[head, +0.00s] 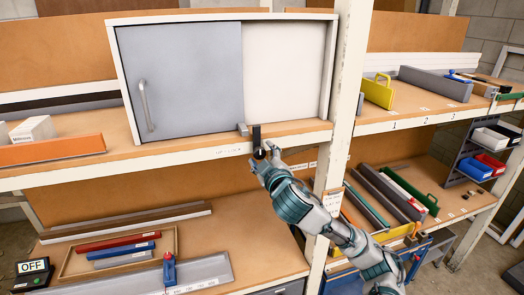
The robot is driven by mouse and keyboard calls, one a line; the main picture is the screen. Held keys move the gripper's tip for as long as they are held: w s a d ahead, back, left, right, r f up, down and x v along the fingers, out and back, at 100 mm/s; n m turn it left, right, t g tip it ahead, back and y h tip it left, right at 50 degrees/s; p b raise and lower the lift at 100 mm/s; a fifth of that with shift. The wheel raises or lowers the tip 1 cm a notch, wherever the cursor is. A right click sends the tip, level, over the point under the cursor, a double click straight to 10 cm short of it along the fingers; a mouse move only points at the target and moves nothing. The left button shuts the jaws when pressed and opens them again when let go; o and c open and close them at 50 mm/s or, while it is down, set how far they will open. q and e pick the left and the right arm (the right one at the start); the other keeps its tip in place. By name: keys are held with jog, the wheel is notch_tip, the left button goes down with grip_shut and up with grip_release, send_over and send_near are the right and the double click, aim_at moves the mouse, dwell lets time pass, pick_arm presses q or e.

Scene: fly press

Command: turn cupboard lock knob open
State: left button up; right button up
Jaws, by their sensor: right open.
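The cupboard (180,80) stands on the upper shelf, with a grey sliding door on the left and a pale panel on the right. The door has a vertical handle (146,105) near its left edge. A small grey lock part (242,129) sits at the door's lower right corner, next to a black upright piece (256,134). My right gripper (262,152) is just below the black piece, at the shelf's front edge. It is open. The lock knob itself is hard to make out behind the fingers, and I cannot tell whether they touch it. My left gripper is out of view.
A white post (345,100) stands close to the right of the cupboard, beside my right arm. An orange bar (52,150) lies on the shelf at left. The lower bench holds a tray (122,262) with bars and an OFF box (33,272).

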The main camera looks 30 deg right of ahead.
jog(key=shift+w+d, duration=0.2)
jog(key=shift+w, duration=0.2)
jog(key=shift+a+r, duration=0.1)
jog(key=shift+a, duration=0.5)
jog(key=shift+c, duration=0.4)
grip_shut()
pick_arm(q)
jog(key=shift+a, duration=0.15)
pick_arm(e)
jog(key=shift+f, duration=0.2)
